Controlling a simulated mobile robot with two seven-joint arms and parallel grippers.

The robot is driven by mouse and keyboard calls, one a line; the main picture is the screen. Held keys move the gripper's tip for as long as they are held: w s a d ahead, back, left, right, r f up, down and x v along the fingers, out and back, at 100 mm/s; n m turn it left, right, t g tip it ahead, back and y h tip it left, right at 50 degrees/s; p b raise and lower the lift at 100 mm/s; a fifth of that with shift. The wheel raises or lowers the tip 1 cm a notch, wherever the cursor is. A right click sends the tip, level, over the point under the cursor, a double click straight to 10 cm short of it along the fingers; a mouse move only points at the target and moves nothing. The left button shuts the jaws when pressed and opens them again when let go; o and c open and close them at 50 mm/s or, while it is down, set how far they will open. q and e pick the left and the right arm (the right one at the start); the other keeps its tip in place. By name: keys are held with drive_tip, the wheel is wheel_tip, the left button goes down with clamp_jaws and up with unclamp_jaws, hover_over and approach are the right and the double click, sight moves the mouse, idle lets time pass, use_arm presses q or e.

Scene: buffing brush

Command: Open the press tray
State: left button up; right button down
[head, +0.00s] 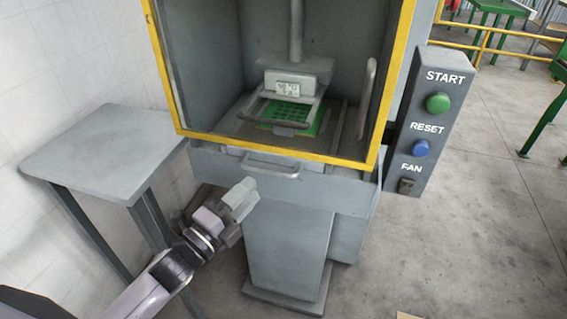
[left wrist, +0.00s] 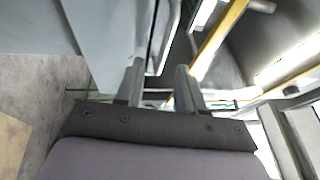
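The press tray (head: 224,162) is a grey drawer-like front below the yellow-framed press opening, with a grey bar handle (head: 270,170) on it. It looks pushed in under the opening. My left gripper (head: 246,192) is in front of the tray, just below and left of the handle, and appears apart from it. In the left wrist view its two fingers (left wrist: 160,72) stand apart with a gap between them. Grey press surfaces and a yellow frame edge lie beyond the fingertips. I cannot tell the handle clearly there. My right gripper is in neither view.
The press chamber holds a green perforated plate (head: 288,117) under a press head (head: 290,82). A grey side table (head: 105,150) stands at left, close to my left arm. A control box (head: 425,125) with START, RESET and FAN controls is at right. Floor at lower right is mostly clear.

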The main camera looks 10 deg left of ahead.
sight(270, 171)
use_arm(q)
drive_tip(key=shift+r+p+x, duration=0.15)
drive_tip(key=shift+p+x, duration=0.1)
drive_tip(key=shift+x, duration=1.6)
drive_tip(key=shift+r+p+x, duration=0.1)
drive_tip(key=shift+p+x, duration=0.1)
drive_tip(key=shift+x, duration=1.65)
drive_tip(key=shift+c, duration=0.3)
clamp_jaws()
